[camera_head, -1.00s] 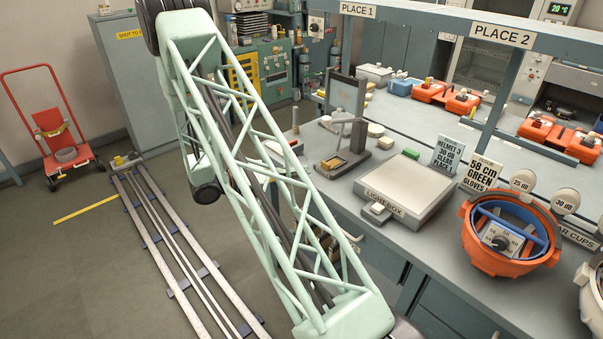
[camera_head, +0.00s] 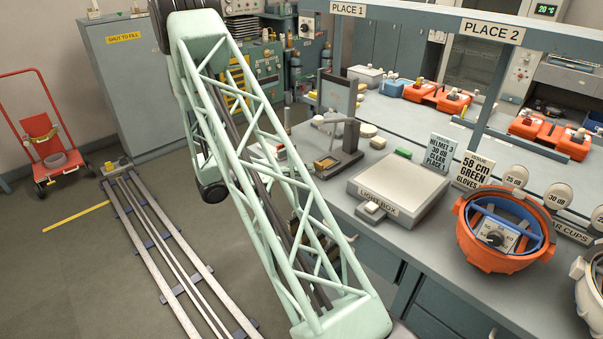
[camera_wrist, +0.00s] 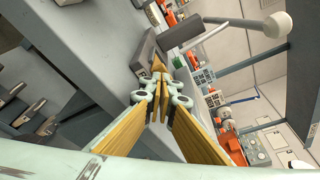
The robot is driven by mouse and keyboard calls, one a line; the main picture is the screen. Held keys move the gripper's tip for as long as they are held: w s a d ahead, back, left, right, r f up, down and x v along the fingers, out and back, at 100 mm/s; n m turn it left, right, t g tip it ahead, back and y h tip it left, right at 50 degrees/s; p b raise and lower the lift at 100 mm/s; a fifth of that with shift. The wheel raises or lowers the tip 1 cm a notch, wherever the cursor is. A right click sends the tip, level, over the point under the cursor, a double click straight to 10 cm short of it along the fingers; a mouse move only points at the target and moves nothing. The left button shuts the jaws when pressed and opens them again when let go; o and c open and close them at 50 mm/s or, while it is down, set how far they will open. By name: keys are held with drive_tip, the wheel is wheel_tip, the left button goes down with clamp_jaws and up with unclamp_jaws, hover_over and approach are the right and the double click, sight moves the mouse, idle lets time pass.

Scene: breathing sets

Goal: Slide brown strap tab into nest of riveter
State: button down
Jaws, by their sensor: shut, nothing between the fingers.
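The riveter appears to be the grey lever device (camera_head: 343,150) on the bench, left of the light box. A small brown-orange piece (camera_head: 325,163) lies on its base; I cannot tell whether this is the strap tab or part of the nest. No brown strap can be made out for certain. My gripper (camera_wrist: 159,66) shows in the wrist view, shut and empty, pointing along the bench edge.
Upright signs (camera_head: 432,166) stand behind. Orange cases (camera_head: 548,135) sit on the far bench. A floor rail (camera_head: 165,250) and a red trolley (camera_head: 45,135) are at left.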

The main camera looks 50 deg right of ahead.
drive_tip(key=shift+s+d+f, duration=0.1)
drive_tip(key=shift+s+d, duration=0.15)
drive_tip(key=shift+d, duration=0.25)
drive_tip(key=shift+d, duration=0.1)
idle(0.4)
drive_tip(key=shift+w+a, duration=0.15)
drive_tip(key=shift+a, duration=0.6)
drive_tip(key=shift+w+a, duration=0.1)
drive_tip(key=shift+a, duration=0.6)
drive_tip(key=shift+a, duration=0.1)
drive_tip(key=v, duration=1.2)
idle(0.7)
